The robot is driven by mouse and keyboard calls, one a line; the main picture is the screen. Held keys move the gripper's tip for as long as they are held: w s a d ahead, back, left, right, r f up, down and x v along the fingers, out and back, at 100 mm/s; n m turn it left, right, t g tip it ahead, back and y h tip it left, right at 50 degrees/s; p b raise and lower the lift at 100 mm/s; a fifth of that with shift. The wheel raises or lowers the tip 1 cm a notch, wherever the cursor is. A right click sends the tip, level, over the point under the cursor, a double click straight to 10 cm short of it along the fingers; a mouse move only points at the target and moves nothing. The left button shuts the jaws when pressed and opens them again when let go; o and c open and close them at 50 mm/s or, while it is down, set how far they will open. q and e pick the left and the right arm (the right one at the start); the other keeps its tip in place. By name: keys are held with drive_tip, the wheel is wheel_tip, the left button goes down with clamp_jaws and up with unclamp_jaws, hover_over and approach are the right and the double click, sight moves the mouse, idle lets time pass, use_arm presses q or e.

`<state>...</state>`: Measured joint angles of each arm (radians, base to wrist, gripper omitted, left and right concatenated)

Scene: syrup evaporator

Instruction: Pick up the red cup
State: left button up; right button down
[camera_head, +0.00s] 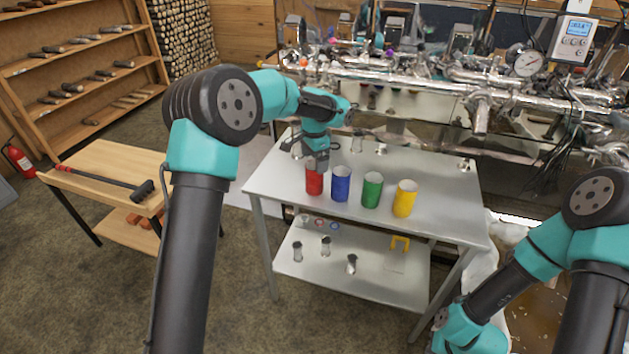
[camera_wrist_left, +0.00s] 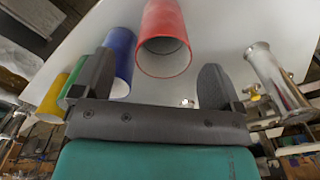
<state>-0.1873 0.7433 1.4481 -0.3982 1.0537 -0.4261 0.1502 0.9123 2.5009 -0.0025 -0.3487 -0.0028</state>
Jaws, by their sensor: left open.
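The red cup (camera_head: 314,184) stands at the left end of a row of cups on the metal table (camera_head: 270,185). My left gripper (camera_head: 317,164) is above and just behind it in the head view, covering part of its top. In the left wrist view the red cup (camera_wrist_left: 163,40) lies ahead, lined up with the gap between the two dark fingers of my open left gripper (camera_wrist_left: 155,85). The gap is empty, and I cannot tell how far the cup is from the fingertips. My right arm shows at the lower right, but its gripper is out of view.
Blue (camera_head: 341,184), green (camera_head: 372,190) and yellow (camera_head: 405,198) cups stand right of the red one. A metal cylinder (camera_wrist_left: 275,80) is beside the right finger in the wrist view. Evaporator pipes (camera_head: 440,80) run behind the table. The table's front strip is clear.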

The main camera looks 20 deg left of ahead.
sight(315, 178)
use_arm(q)
drive_tip(key=shift+w+a+f, duration=0.1)
drive_tip(key=shift+f, duration=1.2)
drive_tip(key=shift+w+f, duration=0.1)
drive_tip(key=shift+f, duration=1.2)
drive_tip(key=c, duration=1)
